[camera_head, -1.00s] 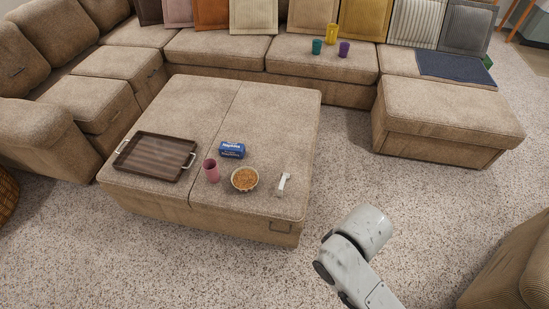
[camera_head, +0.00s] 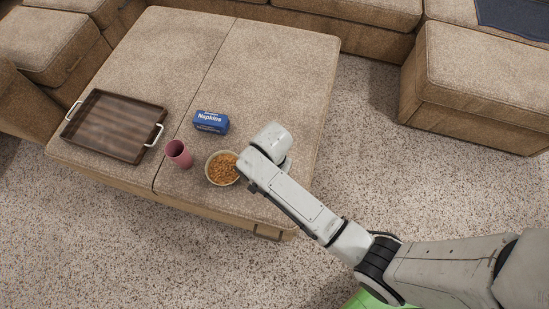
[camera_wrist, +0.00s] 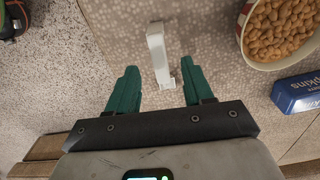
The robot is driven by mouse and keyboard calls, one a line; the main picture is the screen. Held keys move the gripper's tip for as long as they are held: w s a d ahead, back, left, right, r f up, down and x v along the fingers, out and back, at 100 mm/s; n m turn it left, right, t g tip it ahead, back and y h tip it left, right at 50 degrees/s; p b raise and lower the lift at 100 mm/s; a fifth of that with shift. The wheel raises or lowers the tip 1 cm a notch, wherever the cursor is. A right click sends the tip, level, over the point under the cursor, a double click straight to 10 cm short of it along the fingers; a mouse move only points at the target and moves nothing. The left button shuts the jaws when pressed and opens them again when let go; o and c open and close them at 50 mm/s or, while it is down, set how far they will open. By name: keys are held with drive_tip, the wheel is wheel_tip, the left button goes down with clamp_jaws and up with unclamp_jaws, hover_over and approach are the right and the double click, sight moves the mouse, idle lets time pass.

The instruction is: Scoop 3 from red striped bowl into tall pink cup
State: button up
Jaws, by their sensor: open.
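The tall pink cup (camera_head: 178,153) stands upright and open on the ottoman, left of the bowl. The bowl (camera_head: 207,173) is full of orange-brown pieces like nuts or beans; its pale rim with red markings shows in the wrist view (camera_wrist: 244,42). A white scoop (camera_wrist: 157,48) lies on the ottoman in the wrist view; my arm hides it in the head view. My gripper (camera_wrist: 158,68) is open with its teal fingers apart. The scoop appears between the fingers, its far end reaching past the tips; I see no grip on it.
A blue napkin pack (camera_head: 211,121) lies behind the bowl and cup. A dark wooden tray (camera_head: 112,125) with pale handles lies at the left. The ottoman's (camera_head: 270,60) back half is clear. Sofa seats stand beyond it.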

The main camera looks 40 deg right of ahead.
wheel_tip(320, 180, down, 8)
drive_tip(key=b, duration=0.2)
drive_tip(key=shift+r+b, duration=0.2)
drive_tip(key=shift+b, duration=0.1)
clamp_jaws()
idle(0.4)
